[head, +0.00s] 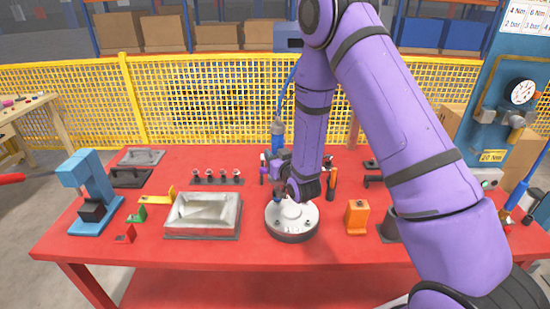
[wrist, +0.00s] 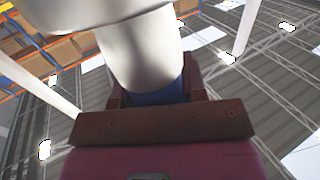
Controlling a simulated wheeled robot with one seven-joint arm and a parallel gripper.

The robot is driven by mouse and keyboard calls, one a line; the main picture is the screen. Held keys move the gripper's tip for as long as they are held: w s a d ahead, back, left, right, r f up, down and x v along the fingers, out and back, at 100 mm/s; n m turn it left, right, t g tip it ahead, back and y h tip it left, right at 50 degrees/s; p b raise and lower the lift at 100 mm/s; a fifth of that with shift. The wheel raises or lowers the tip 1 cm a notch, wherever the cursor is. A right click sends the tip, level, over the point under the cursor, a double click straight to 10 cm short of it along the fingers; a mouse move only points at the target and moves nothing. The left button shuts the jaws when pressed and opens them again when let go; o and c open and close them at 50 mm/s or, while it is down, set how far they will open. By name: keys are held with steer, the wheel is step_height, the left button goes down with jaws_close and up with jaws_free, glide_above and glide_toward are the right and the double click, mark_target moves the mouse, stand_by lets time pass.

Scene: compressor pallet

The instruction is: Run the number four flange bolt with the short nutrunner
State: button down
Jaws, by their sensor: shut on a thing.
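The round pale flange (head: 292,234) lies near the front middle of the red table. Small bolts show on its top, but I cannot read their numbers. My gripper (head: 279,172) is at the end of the purple arm, just behind and above the flange's left side. It is shut on a nutrunner, whose blue upper end (head: 277,131) stands upright with a blue hose rising from it. In the wrist view a pale cylinder with a blue part (wrist: 150,97) sits at the dark red jaws. The tool's lower end is partly hidden, and I cannot tell whether it touches a bolt.
A grey metal tray (head: 201,233) stands left of the flange, an orange block (head: 356,217) right of it. A blue stand (head: 90,190) is at the far left. Several bolts stand in a rack (head: 217,178) behind. The table's front edge is clear.

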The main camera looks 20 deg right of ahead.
mark_target(275, 144)
steer(key=shift+r, duration=1.8)
